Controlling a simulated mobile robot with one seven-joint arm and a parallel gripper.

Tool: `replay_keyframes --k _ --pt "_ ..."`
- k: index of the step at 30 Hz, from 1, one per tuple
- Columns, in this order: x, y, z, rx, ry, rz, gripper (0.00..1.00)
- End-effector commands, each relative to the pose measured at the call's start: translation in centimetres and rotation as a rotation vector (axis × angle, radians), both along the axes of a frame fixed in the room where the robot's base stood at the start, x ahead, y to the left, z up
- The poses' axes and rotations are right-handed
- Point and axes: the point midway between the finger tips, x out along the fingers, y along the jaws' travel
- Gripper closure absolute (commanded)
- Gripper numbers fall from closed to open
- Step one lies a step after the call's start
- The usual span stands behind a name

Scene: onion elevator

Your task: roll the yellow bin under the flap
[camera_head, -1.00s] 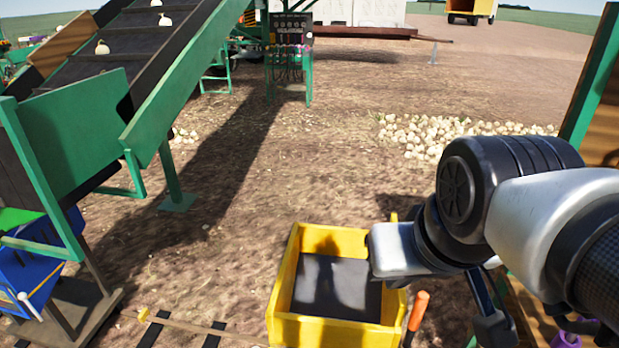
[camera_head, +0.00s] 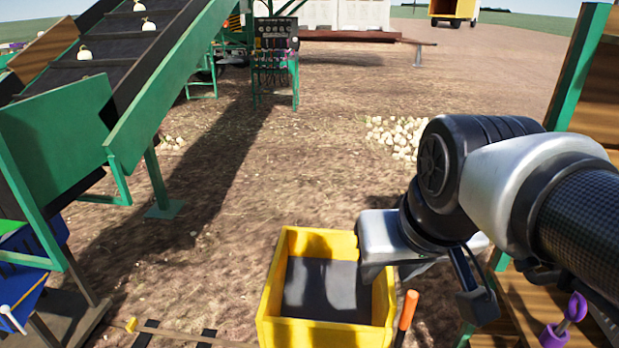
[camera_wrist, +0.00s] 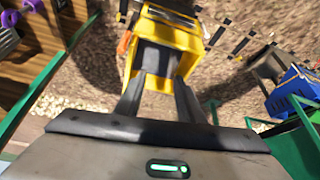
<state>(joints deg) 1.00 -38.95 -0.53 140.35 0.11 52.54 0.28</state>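The yellow bin (camera_head: 378,335), an open box with a dark inside, stands on the dirt in the lower middle of the head view. It also shows below the fingers in the wrist view (camera_wrist: 153,86). My gripper (camera_wrist: 157,80) has its two dark fingers spread apart, with the bin's near yellow wall visible between them. I cannot tell whether they touch it. In the head view my wrist hangs over the bin's right rim and hides part of it. A green panel (camera_head: 52,135) stands at the elevator's lower end on the left; I cannot tell which part is the flap.
The green elevator (camera_head: 163,90) carries several onions. Its leg stands on a foot plate (camera_head: 164,210). A blue box (camera_head: 30,270) is at lower left. An orange handle (camera_head: 407,310) is right of the bin. Dirt is open between bin and elevator.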

Motion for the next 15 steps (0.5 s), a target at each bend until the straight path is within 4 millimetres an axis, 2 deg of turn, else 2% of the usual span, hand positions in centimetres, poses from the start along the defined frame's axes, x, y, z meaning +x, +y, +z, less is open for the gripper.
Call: replay_keyframes --k 8,12,15 --pt "7.4 -5.3 -5.0 0.054 0.211 -0.181 0.6" --pt "10.9 -9.0 -8.6 0.075 0.317 -0.278 0.6" --pt "12.6 -11.3 -11.1 0.086 0.377 -0.332 0.6"
